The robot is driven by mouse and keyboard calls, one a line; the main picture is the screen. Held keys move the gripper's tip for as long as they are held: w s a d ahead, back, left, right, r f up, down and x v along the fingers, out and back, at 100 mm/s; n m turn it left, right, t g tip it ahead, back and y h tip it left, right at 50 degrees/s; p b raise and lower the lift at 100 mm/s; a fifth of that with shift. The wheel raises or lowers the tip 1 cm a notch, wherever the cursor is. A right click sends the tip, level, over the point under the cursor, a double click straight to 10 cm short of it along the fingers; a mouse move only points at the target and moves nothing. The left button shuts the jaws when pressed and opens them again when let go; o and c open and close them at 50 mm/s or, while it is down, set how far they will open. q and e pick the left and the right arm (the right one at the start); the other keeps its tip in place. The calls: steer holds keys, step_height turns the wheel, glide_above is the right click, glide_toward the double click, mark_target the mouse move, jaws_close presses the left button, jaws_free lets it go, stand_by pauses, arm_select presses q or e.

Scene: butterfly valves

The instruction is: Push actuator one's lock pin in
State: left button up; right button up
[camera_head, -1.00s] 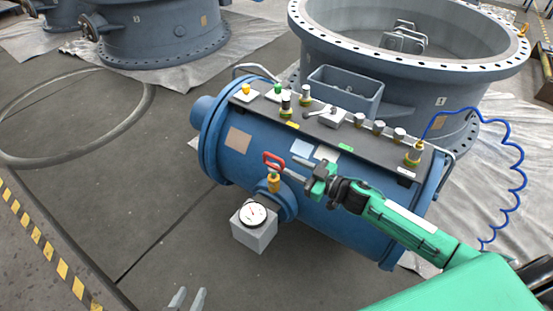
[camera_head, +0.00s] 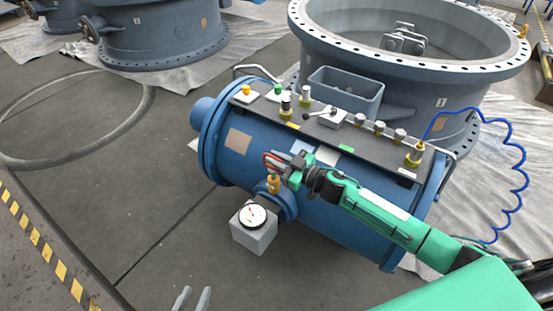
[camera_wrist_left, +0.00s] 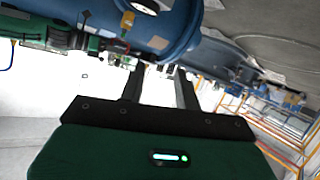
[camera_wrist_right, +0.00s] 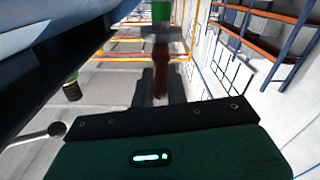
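The blue cylindrical actuator (camera_head: 330,215) lies in the middle of the head view. A dark panel (camera_head: 352,142) on top carries several knobs; no label tells which part is the lock pin. A red loop handle (camera_head: 270,160) stands above a brass fitting (camera_head: 273,185) on its near side. My right gripper (camera_head: 286,163) is at this handle. In the right wrist view a dark red part (camera_wrist_right: 161,78) shows between the fingers; whether they grip it I cannot tell. My left gripper (camera_head: 190,298) is open and empty at the bottom edge, apart from the actuator; its fingers show in the left wrist view (camera_wrist_left: 160,90).
A round gauge (camera_head: 252,215) on a grey box sits just below the brass fitting. A large grey valve ring marked 1 (camera_head: 450,95) stands behind. A blue coiled hose (camera_head: 517,170) is at the right. Open floor (camera_head: 110,200) lies to the left.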

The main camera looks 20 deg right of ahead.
arm_select(q)
steer(key=shift+a+r, duration=0.1)
arm_select(e)
jaws_close()
